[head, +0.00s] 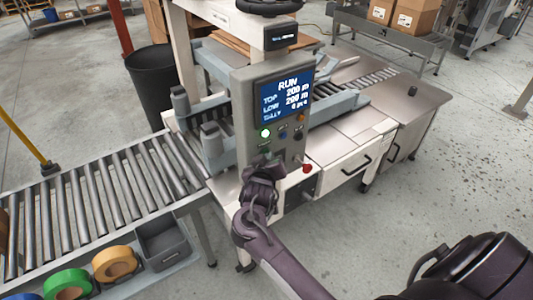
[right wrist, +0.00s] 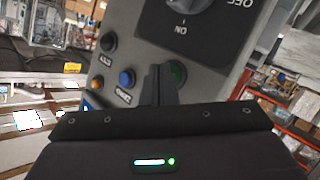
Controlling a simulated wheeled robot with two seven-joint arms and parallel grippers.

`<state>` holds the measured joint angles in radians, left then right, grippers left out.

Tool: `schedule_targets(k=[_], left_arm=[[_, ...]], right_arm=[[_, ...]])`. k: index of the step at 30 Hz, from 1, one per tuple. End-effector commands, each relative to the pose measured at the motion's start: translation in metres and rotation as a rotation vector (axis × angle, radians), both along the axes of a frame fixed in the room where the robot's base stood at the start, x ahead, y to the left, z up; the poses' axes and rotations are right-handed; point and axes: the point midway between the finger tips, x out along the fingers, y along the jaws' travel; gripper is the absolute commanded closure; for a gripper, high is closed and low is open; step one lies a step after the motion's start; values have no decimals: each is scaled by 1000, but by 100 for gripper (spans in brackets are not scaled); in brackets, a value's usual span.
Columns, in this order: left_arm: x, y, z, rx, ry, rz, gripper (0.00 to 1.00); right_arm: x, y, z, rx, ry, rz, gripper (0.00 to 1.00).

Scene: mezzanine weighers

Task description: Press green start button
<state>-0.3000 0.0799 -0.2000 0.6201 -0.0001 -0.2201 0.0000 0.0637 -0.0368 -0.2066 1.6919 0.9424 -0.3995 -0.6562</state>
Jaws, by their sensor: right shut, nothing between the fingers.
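The control panel (head: 246,115) stands upright on the weigher, with a blue screen (head: 286,97) reading RUN. A bright green round light (head: 265,133) glows below the screen's left side; I cannot tell whether it is a lamp or a button. In the right wrist view a green button (right wrist: 178,72) shows just right of my fingertips and is partly covered by them. My right gripper (head: 264,163) is shut and empty, its fingertips (right wrist: 160,82) at the panel face beside that button. I cannot tell whether they touch it. My left gripper is not in view.
A blue button (right wrist: 126,77), a black button (right wrist: 108,42), an orange button (right wrist: 97,83) and a rotary ON/OFF switch (right wrist: 190,12) surround the fingertips. A red knob (head: 307,168) sits low on the panel's right. A roller conveyor (head: 95,200) runs left.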

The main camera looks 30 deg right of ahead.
Motion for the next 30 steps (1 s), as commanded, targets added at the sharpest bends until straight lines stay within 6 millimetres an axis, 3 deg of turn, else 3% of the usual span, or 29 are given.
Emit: schedule_targets(k=[30], left_arm=[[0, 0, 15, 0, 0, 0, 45]], right_arm=[[-18, -1, 1, 0, -1, 0, 100]])
